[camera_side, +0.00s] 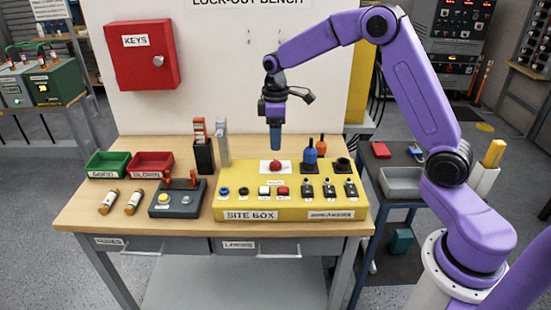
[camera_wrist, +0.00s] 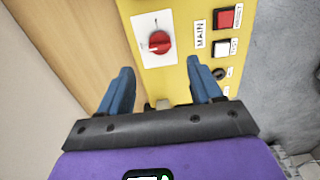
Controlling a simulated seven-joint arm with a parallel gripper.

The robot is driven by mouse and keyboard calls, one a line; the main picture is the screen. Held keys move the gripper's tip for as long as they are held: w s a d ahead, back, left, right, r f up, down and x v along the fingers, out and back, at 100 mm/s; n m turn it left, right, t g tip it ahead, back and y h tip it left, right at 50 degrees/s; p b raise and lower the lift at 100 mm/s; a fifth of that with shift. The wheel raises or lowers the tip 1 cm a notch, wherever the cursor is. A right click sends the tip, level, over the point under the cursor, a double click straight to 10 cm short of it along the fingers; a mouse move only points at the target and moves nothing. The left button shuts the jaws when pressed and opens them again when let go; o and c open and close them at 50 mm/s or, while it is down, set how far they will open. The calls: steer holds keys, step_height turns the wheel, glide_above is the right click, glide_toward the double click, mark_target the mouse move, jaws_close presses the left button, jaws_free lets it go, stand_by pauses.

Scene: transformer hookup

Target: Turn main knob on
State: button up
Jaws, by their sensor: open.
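The main knob is a red rotary knob (camera_wrist: 159,43) on a white plate on the yellow site box (camera_side: 300,202), beside a MAIN label (camera_wrist: 199,33). In the side view the knob (camera_side: 275,166) sits at the back of the box's top. A pointer mark shows on its left side in the wrist view; the lettering on the plate is too small to read. My gripper (camera_side: 275,147) points down above the knob, apart from it. In the wrist view its two blue fingers (camera_wrist: 160,88) are spread with nothing between them, and the knob lies beyond their tips.
Blue and orange plugs (camera_side: 310,154) stand upright just right of the knob. A black holder (camera_side: 204,155) and a grey upright post (camera_side: 223,143) stand to the left. Red and white buttons (camera_wrist: 228,18) and small switches sit toward the box's front. A white backboard rises behind.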

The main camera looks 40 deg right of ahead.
mark_target(276, 161)
step_height(276, 161, down, 8)
steer(key=shift+f, duration=0.1)
stand_by(0.4)
steer(key=c, duration=1.1)
